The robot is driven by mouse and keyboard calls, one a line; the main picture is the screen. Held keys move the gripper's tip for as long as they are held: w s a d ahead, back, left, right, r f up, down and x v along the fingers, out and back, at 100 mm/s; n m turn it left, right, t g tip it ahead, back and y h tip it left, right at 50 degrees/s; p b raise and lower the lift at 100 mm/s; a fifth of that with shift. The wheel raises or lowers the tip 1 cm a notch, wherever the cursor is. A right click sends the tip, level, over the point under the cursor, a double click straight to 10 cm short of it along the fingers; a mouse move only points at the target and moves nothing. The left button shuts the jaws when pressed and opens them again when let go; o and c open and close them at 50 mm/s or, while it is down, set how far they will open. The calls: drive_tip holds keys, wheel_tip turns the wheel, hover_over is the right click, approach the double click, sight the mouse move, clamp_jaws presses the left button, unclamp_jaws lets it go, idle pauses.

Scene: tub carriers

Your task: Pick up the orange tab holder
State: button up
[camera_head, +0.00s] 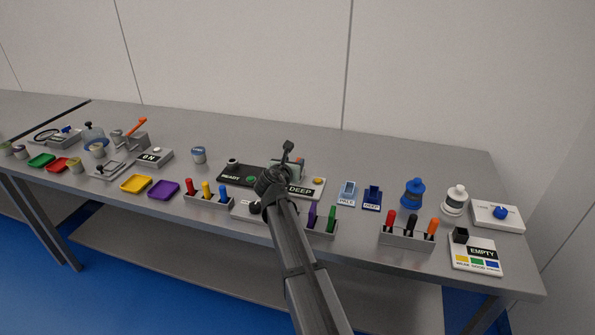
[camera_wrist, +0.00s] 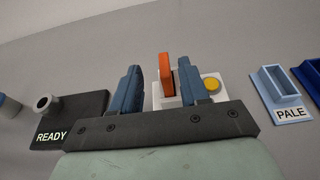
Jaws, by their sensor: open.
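The orange tab holder (camera_wrist: 166,73) shows in the wrist view as an upright orange piece at a white block (camera_wrist: 158,102) with a round yellow button. It appears between the two blue fingers of my gripper (camera_wrist: 159,70), nearer the right one. The fingers are apart and nothing is gripped. I cannot tell whether the holder is within their reach or beyond them.
A pale blue holder (camera_head: 347,193) marked PALE and a dark blue one (camera_head: 372,198) stand to the right. Racks of coloured sticks line the front, including one (camera_head: 406,238) at right with an orange stick. A grey can (camera_head: 199,154) stands left. The table behind the panel is clear.

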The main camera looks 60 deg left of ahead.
sight(299, 158)
drive_tip(key=shift+d+f+x, duration=0.1)
drive_tip(key=shift+f+x, duration=0.1)
drive_tip(key=shift+x, duration=1.45)
drive_tip(key=shift+d+f+x, duration=0.15)
drive_tip(key=shift+x, duration=1.5)
clamp_jaws()
